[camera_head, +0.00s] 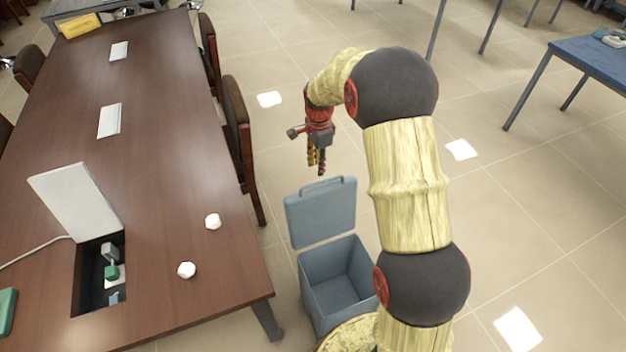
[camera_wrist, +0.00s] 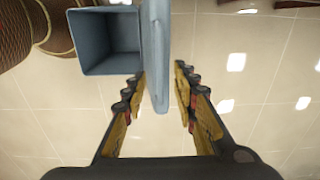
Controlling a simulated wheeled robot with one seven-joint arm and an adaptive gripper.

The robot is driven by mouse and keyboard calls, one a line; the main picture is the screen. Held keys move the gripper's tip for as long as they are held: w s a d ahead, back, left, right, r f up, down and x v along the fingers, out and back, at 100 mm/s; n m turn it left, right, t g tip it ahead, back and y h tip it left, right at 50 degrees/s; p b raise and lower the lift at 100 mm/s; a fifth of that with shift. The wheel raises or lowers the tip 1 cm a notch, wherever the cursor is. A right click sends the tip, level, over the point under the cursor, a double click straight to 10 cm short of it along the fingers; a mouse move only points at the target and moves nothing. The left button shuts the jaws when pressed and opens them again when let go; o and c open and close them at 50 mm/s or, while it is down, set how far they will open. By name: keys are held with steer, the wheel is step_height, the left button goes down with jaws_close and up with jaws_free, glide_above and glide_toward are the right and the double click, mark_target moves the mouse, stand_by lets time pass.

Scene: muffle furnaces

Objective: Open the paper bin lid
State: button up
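The grey-blue paper bin (camera_head: 337,283) stands on the floor beside the table, its top uncovered and its inside looking empty. Its lid (camera_head: 322,216), with a handle along the far edge, stands upright at the bin's far side. My gripper (camera_head: 317,168) points down just above and behind the lid. In the wrist view the lid (camera_wrist: 155,45) shows edge-on between the two spread fingers of my gripper (camera_wrist: 160,75), with a gap to each finger. The open bin (camera_wrist: 108,43) is left of the lid there. I cannot tell whether any finger touches the lid.
A long brown table (camera_head: 165,190) is on the left, with two white crumpled balls (camera_head: 213,221) (camera_head: 186,270) and an open socket hatch (camera_head: 100,275). A chair (camera_head: 238,140) stands near the bin. The floor behind and right is mostly clear; a blue table (camera_head: 595,62) is far right.

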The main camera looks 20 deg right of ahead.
steer(key=shift+f, duration=0.55)
step_height(320, 180, down, 7)
steer(key=shift+r+b, duration=0.15)
steer(key=shift+b, duration=0.95)
steer(key=shift+c, duration=1.3)
jaws_close()
